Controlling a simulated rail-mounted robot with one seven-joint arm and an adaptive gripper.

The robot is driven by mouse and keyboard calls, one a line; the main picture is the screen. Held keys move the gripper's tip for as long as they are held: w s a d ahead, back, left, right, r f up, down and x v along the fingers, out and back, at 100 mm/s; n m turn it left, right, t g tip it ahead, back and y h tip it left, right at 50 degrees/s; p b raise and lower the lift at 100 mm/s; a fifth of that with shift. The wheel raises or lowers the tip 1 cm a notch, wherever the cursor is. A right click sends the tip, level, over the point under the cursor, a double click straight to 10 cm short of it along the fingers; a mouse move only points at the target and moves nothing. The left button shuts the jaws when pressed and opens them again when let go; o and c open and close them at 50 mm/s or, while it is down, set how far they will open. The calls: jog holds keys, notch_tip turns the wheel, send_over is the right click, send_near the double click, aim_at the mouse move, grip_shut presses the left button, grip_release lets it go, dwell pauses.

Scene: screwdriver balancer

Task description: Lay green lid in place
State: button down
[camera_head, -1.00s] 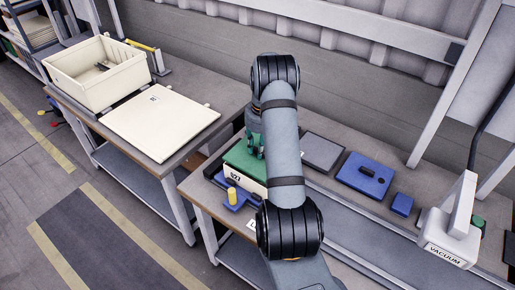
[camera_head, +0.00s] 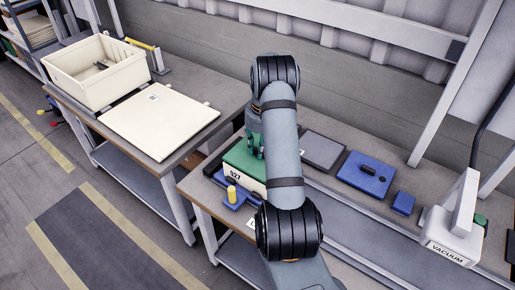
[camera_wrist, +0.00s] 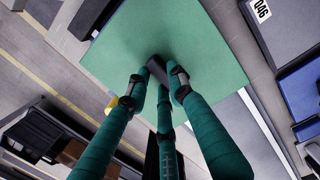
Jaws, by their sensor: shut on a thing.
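The green lid (camera_head: 237,160) is a flat rectangular plate over the pale box labelled 927 (camera_head: 236,175). My gripper (camera_head: 256,147) is above the lid, partly hidden by my arm. In the wrist view, my gripper (camera_wrist: 158,82) has its green fingers closed around the dark knob (camera_wrist: 157,66) in the middle of the lid (camera_wrist: 205,60). The lid looks level and close to the box top. I cannot tell whether it rests on the rim or hangs just above it.
A blue fixture with a yellow knob (camera_head: 232,192) stands in front of the box. A grey panel (camera_head: 322,150), a blue lid (camera_head: 366,174) and a small blue block (camera_head: 402,203) lie to the right. A cream bin (camera_head: 97,72) and cream lid (camera_head: 160,120) occupy the left table.

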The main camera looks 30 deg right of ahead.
jog(key=shift+f+b, duration=0.4)
jog(key=shift+b, duration=0.15)
dwell(0.8)
dwell(0.4)
jog(key=c, duration=1.5)
grip_release()
jog(key=shift+o, duration=0.3)
jog(key=shift+r, duration=0.1)
notch_tip(320, 180, up, 12)
jog(key=s, duration=0.1)
jog(key=shift+d, duration=0.2)
jog(key=shift+f, duration=0.25)
jog(key=f, duration=0.7)
jog(key=w+f, duration=0.1)
jog(key=f, duration=0.3)
jog(key=shift+a+f, duration=0.2)
jog(key=shift+f, duration=0.1)
jog(key=shift+r, duration=0.15)
